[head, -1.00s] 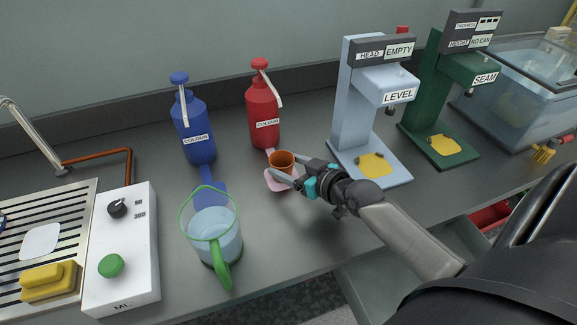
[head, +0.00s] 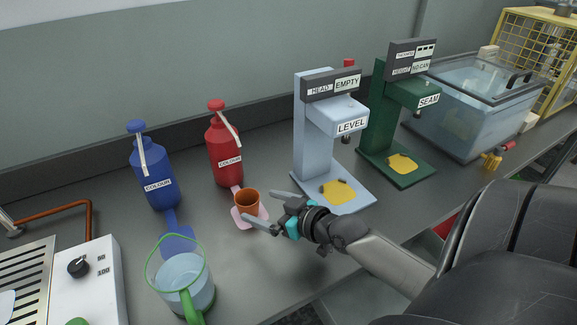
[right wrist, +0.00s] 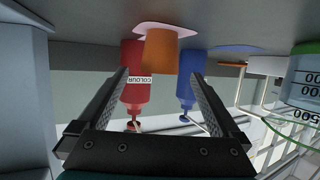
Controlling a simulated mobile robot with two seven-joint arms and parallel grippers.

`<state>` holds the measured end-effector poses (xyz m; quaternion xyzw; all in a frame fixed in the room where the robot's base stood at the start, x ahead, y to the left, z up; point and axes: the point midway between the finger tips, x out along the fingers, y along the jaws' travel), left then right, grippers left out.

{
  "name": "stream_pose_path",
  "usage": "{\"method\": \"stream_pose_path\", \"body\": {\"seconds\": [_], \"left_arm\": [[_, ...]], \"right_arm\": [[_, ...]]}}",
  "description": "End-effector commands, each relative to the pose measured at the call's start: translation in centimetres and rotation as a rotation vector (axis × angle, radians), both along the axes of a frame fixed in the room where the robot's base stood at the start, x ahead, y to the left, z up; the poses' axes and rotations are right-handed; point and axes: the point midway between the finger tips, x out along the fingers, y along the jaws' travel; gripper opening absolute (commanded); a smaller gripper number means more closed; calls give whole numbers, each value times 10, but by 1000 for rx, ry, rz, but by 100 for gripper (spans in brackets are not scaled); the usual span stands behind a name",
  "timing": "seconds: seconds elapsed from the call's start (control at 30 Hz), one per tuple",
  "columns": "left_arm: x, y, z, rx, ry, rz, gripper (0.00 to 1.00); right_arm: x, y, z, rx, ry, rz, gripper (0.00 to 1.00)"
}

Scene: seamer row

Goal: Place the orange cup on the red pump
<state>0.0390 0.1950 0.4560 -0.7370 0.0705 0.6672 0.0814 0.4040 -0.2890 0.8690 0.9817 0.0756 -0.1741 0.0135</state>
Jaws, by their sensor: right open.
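The orange cup (head: 246,203) stands upright on the pink plate (head: 262,214) at the foot of the red pump (head: 224,152), below its spout side. In the right wrist view the orange cup (right wrist: 160,52) appears upside down beyond the fingertips, with the red pump (right wrist: 134,85) behind it. My right gripper (head: 262,212) is open and empty, its fingers pointing toward the cup with a gap between cup and jaws. My left gripper is not in view.
A blue pump (head: 155,175) with a blue plate (head: 178,240) stands left. A clear jug with green handle (head: 183,280) stands in front. A light-blue LEVEL machine (head: 312,130) and a green SEAM machine (head: 385,110) stand right. A water tank (head: 470,100) is beyond.

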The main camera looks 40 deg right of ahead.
Motion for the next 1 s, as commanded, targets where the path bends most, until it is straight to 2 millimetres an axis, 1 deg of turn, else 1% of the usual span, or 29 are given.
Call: {"method": "stream_pose_path", "body": {"seconds": [0.03, 0.23, 0.4, 0.5, 0.7, 1.0], "left_arm": [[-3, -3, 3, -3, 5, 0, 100], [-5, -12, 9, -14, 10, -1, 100], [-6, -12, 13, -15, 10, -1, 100], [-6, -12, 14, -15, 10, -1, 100], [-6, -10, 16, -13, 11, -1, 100], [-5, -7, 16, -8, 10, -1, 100]], "right_arm": [[-8, -2, 3, -2, 3, 1, 100], [-35, -6, 13, -2, 4, 1, 100], [-56, -9, 21, -2, 3, 1, 100], [-65, -10, 24, -1, 2, 1, 100], [-74, -12, 28, 0, 0, 0, 100], [-75, -12, 28, 0, -1, 1, 100]]}}
